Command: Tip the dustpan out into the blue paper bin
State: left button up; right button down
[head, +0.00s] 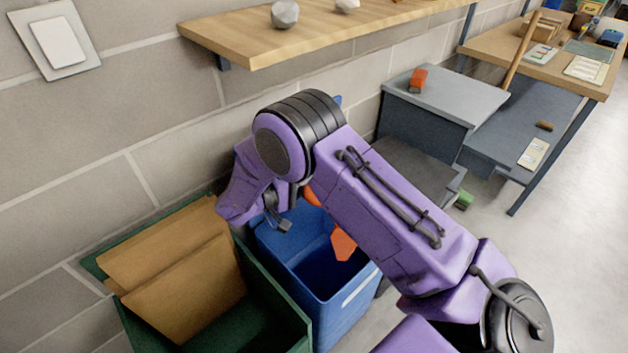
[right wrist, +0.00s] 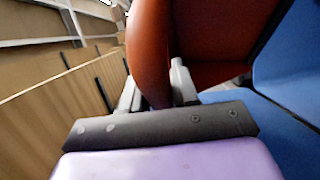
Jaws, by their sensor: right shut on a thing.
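The orange dustpan (head: 343,243) shows in part below my right arm, over the opening of the blue paper bin (head: 348,298). My right gripper (right wrist: 157,88) is shut on the dustpan, whose orange body (right wrist: 215,35) fills the upper middle of the right wrist view. The pan looks steeply tilted. My arm hides much of it in the head view, and I cannot tell whether anything is in it. The bin's blue wall also shows at the right of the wrist view (right wrist: 285,60). My left gripper is in neither view.
A green bin (head: 290,318) holding cardboard (head: 190,290) stands left of the blue bin, close beside it. A wooden shelf (head: 330,30) hangs on the wall above. A grey cabinet (head: 440,95) and a workbench (head: 540,70) stand at the back right. Bare floor (head: 575,220) lies at the right.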

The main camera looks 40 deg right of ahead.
jog(key=shift+r, duration=0.1)
notch_tip(320, 180, up, 5)
jog(key=m+t+y+p, duration=0.1)
jog(key=t+y+p, duration=0.1)
jog(key=y+p, duration=0.2)
jog(key=m+t+y+p, duration=0.1)
jog(key=t+y+p, duration=0.1)
jog(key=y+p, duration=0.2)
jog(key=m+t+y+p, duration=0.1)
jog(key=y+p, duration=0.3)
jog(key=p, duration=0.4)
jog(key=shift+m+t+y+p, duration=0.3)
jog(key=shift+t+p, duration=0.05)
jog(key=shift+t, duration=0.15)
jog(key=a+n+t+y+b, duration=0.1)
jog(key=a+n+b, duration=0.4)
jog(key=a+b, duration=0.6)
jog(key=s+a+y, duration=0.1)
jog(key=a, duration=0.2)
jog(key=shift+a+r+n+t, duration=0.3)
jog(key=shift+a+n, duration=0.1)
